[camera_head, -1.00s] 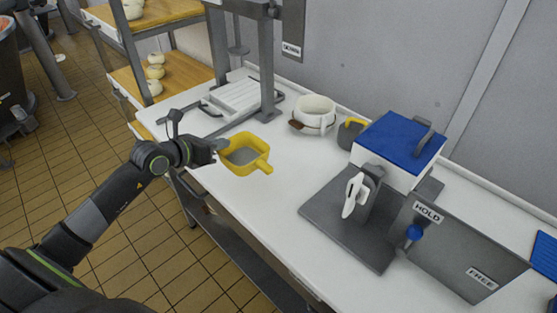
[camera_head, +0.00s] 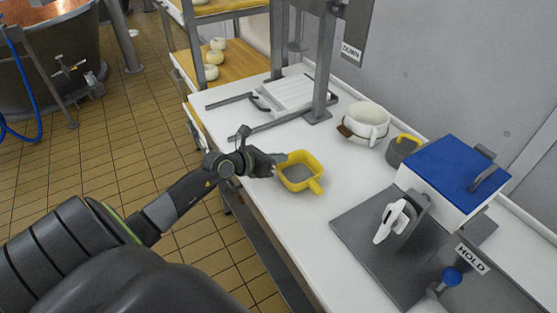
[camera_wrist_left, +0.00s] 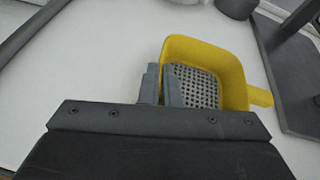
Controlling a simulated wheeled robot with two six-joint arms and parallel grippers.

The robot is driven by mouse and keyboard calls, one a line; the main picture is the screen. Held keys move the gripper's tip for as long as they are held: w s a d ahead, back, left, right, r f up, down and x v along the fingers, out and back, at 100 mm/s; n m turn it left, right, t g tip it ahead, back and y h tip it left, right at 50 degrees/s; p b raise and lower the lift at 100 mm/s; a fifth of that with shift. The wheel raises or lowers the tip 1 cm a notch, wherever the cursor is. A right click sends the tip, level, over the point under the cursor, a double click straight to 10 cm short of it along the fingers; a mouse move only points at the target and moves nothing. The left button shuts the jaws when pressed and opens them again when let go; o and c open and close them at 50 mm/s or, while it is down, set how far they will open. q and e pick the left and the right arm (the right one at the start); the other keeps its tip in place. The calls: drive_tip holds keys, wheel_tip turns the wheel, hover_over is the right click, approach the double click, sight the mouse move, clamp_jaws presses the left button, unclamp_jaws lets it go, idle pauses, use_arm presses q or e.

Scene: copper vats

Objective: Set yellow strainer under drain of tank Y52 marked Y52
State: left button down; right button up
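The yellow strainer (camera_head: 315,187) has a grey perforated bottom and a short handle pointing away from my gripper. It is level at the left edge of the white counter; I cannot tell whether it touches the top. My left gripper (camera_head: 277,161) is at its near left side. In the left wrist view the two grey fingers (camera_wrist_left: 161,85) straddle the left wall of the strainer (camera_wrist_left: 236,75) and look closed on it. A copper vat (camera_head: 62,45) with a tap (camera_head: 68,67) stands at the upper left; no Y52 mark is readable. My right gripper is out of view.
The counter (camera_head: 262,205) also holds a press frame (camera_head: 321,90), a white pot (camera_head: 367,118), a grey cup with yellow handle (camera_head: 402,148) and a blue-lidded box (camera_head: 452,172). A shelf (camera_head: 240,66) with cheeses stands behind. The tiled floor (camera_head: 130,150) towards the vat looks clear.

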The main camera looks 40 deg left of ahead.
use_arm(q)
drive_tip(key=shift+f, duration=0.25)
drive_tip(key=shift+f, duration=0.2)
drive_tip(key=c, duration=1.6)
unclamp_jaws()
drive_tip(key=shift+r, duration=0.1)
drive_tip(key=shift+c, duration=0.2)
